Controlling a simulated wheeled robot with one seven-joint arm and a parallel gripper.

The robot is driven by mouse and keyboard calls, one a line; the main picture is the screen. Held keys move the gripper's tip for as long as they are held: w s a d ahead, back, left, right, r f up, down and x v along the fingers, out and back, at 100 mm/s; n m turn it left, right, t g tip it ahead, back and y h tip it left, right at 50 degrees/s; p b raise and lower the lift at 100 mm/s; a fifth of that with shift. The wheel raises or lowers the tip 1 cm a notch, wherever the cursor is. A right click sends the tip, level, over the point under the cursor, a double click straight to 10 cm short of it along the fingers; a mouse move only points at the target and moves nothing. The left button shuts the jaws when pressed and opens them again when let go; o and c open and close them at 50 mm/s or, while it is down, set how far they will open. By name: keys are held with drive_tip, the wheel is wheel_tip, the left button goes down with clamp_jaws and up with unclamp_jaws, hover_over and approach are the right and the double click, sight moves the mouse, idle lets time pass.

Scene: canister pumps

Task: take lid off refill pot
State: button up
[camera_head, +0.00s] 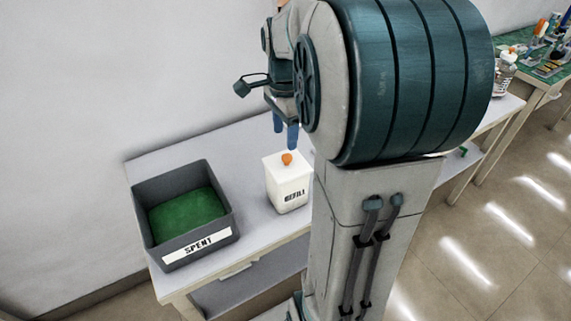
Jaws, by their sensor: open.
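My own arm covers the area to the right of the pot.
A grey bin (165,252) labelled "SPENT" with a green bottom stands left of the pot on the table (257,240). A wall (90,80) runs behind. A bottle (505,72) and a cluttered green-topped bench (560,70) are at the far right.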

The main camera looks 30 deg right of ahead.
sight(287, 156)
drive_tip(key=shift+s+d+f, duration=0.1)
drive_tip(key=shift+s+f, duration=0.05)
drive_tip(key=shift+f, duration=1.65)
drive_tip(key=shift+s+d+f, duration=0.1)
drive_tip(key=shift+s+f, duration=0.05)
drive_tip(key=shift+f, duration=1.6)
clamp_jaws()
